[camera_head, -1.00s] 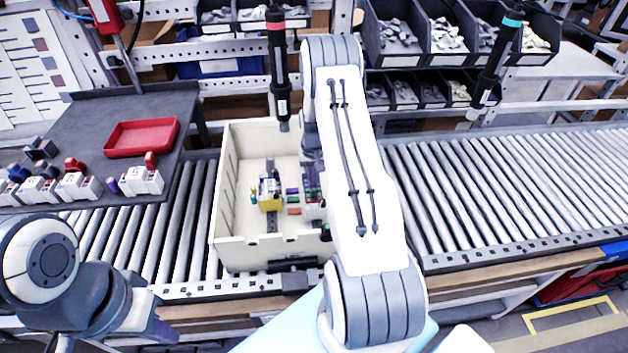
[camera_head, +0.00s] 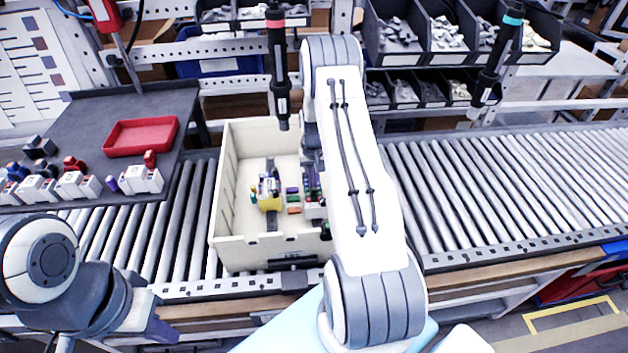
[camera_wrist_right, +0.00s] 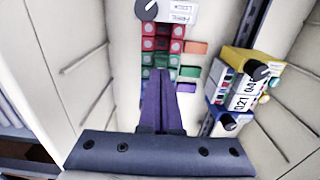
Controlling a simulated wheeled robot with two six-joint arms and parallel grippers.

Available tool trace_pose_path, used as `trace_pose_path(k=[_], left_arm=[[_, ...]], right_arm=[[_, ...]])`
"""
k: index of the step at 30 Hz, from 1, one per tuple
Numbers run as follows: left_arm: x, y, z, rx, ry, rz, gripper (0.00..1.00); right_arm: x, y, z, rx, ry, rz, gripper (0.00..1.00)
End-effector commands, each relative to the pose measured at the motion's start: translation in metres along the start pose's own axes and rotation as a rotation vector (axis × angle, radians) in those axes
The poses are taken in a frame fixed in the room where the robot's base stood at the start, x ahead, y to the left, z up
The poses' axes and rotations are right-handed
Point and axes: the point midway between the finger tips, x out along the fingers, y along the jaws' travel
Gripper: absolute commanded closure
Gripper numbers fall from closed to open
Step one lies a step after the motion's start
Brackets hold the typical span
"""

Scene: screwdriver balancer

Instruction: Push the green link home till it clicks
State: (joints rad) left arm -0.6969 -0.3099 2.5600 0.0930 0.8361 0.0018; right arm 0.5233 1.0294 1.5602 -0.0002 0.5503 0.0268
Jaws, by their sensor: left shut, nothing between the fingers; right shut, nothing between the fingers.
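My right gripper (camera_wrist_right: 160,75) is shut and empty in the right wrist view. Its purple fingertips point at the green part of a terminal row (camera_wrist_right: 162,60) and cover some of it. The row has red blocks above green ones. A green link (camera_wrist_right: 189,73) sticks out to the right of the row, between an orange link (camera_wrist_right: 195,47) and a purple link (camera_wrist_right: 186,87). The fingers hide whether they touch a green piece. In the head view the same green link (camera_head: 293,198) shows inside the crate; my right arm hides the gripper. My left gripper (camera_head: 160,328) is low at the left, away from the crate.
The cream crate (camera_head: 228,195) stands on a roller conveyor (camera_head: 490,190). A yellow device (camera_wrist_right: 247,62) stands right of the row. Two hanging screwdrivers flank my right arm, one (camera_head: 278,65) over the crate. A red tray (camera_head: 140,137) lies on the left table.

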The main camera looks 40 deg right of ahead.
Motion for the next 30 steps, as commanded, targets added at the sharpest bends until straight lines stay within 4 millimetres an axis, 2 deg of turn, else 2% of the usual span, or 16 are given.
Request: trace_pose_path(k=[12,30], left_arm=[[-0.002,0.000,0.000,0.000,0.000,0.000,1.00],[-0.032,0.002,-0.002,0.000,0.000,0.000,1.00]], right_arm=[[-0.001,0.000,0.001,0.000,-0.002,0.000,1.00],[-0.048,0.000,0.000,0.000,-0.001,0.000,1.00]])
